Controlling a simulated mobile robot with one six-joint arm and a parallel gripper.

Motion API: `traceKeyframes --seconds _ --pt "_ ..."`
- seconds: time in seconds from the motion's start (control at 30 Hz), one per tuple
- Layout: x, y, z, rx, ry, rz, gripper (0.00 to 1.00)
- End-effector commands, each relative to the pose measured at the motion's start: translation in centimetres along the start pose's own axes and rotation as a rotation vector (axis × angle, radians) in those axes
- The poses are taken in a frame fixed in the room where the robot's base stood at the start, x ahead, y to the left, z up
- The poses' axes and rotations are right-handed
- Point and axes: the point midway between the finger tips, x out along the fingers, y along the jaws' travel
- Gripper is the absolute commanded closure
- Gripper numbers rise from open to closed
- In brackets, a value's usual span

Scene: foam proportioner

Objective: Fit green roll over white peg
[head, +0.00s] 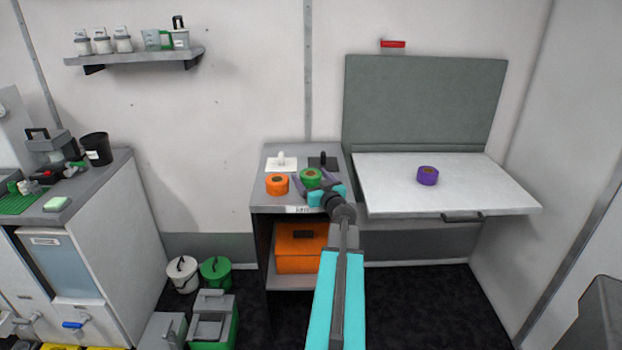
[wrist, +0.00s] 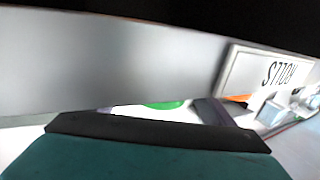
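The green roll (head: 311,177) is at the front of the small grey cabinet top in the head view. My gripper (head: 308,176) reaches in from the front, with its fingers spread on both sides of the green roll. The fingers look open; whether either touches the roll is unclear. The white peg (head: 282,158) stands bare on a white plate behind and left of the green roll. In the wrist view only a sliver of green (wrist: 165,105) shows past the gripper body, and the fingertips are mostly hidden.
An orange roll (head: 277,185) sits left of the green roll, in front of the white plate. A black peg (head: 323,156) stands on a dark plate behind. A purple roll (head: 427,176) lies on the fold-down table (head: 480,190). A label (wrist: 275,73) marks the cabinet's front edge.

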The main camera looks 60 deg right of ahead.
Motion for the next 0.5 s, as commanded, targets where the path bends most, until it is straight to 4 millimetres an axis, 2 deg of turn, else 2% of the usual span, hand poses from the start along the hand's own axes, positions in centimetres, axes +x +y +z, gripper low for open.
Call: traceKeyframes --seconds 0.27,0.5 --pt "0.0 0.0 -0.3 0.000 0.001 0.000 0.22" --pt "-1.6 -0.1 -0.3 0.001 0.000 0.000 0.22"
